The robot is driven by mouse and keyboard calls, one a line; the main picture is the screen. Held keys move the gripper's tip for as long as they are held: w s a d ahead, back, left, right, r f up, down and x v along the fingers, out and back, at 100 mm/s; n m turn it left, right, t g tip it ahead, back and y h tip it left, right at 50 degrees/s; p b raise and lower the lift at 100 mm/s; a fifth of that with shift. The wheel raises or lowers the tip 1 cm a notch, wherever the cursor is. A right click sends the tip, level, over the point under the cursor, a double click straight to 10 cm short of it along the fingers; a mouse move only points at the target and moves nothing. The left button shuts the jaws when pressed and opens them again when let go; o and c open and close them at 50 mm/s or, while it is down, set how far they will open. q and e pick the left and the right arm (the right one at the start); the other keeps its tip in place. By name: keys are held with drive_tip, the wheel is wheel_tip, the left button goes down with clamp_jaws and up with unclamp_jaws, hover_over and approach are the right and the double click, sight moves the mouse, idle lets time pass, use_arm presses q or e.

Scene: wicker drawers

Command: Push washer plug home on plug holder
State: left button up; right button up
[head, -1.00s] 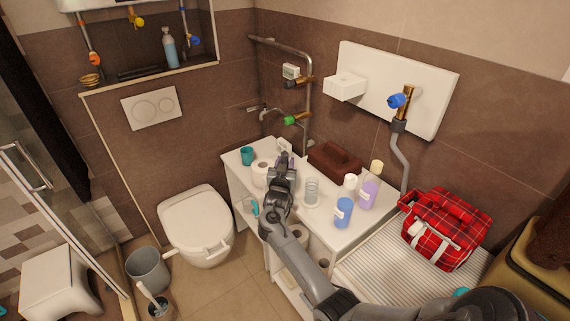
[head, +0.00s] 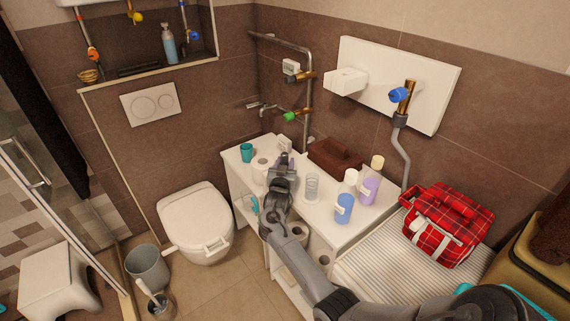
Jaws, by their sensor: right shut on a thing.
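My right gripper (head: 284,158) is over the back left part of the white counter (head: 325,225), its arm coming in from the lower right. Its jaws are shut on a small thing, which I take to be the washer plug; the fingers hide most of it. A small white upright piece, which looks like the plug holder (head: 285,143), shows just beyond the fingertips, near the wall. I cannot tell whether the plug touches the holder or how deep it sits. My left gripper is not in view.
A teal cup (head: 246,153) and a paper roll (head: 261,167) stand left of the gripper. A clear glass (head: 311,186), brown basket (head: 335,157), blue bottle (head: 345,207) and purple bottle (head: 371,188) stand to its right. A pipe with a green-handled tap (head: 292,117) is behind.

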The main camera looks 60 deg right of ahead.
drive_tip(key=shift+f+b, duration=0.35)
drive_tip(key=shift+f, duration=0.3)
drive_tip(key=o, duration=1.1)
drive_tip(key=shift+w, duration=0.1)
drive_tip(key=shift+o, duration=0.2)
drive_tip(key=shift+f, duration=0.1)
drive_tip(key=shift+a, duration=0.1)
drive_tip(key=shift+s+a, duration=0.25)
drive_tip(key=p+v, duration=0.2)
drive_tip(key=v, duration=0.8)
